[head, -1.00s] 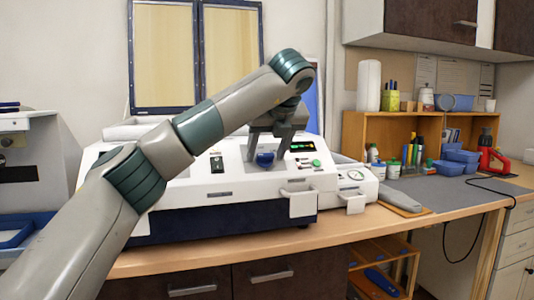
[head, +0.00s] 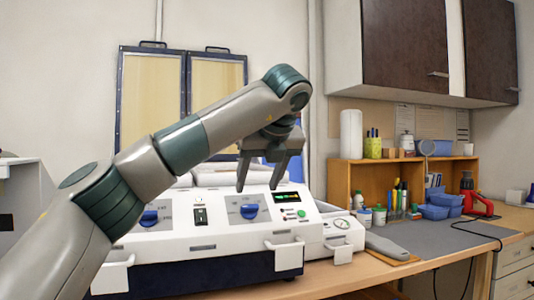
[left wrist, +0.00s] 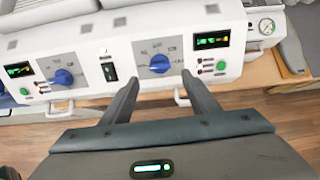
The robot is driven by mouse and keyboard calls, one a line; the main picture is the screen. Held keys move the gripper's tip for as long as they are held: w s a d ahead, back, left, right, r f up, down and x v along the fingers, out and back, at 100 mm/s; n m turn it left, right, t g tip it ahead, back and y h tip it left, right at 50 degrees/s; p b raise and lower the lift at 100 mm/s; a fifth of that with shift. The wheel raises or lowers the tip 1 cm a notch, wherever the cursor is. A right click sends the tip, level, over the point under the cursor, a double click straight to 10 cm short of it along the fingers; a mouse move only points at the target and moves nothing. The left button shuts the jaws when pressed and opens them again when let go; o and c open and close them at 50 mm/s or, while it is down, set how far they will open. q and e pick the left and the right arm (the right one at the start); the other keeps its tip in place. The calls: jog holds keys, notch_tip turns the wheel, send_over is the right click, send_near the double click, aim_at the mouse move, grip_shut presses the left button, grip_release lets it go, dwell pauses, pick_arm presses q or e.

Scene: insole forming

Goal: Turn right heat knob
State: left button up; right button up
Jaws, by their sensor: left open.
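The right heat knob (head: 249,211) is a blue dial on the right part of the white machine's sloped front panel. It also shows in the left wrist view (left wrist: 160,64), just beyond and between my fingertips. My left gripper (head: 262,190) is open and empty, with its fingers pointing down over the panel near this knob and apart from it. In the left wrist view the gripper (left wrist: 158,80) has its two fingers spread wide. A second blue knob, the left one (head: 149,217), sits on the left part of the panel. My right gripper is not in view.
The panel also has a black switch (head: 200,216), a display (head: 286,197) and a green button (head: 302,213). White handles stick out at the machine's front. A smaller unit with a gauge (head: 342,224) stands at its right. A grey mat (head: 430,237) lies further right.

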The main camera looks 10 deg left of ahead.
pick_arm(q)
jog(key=v, duration=0.9)
dwell(0.3)
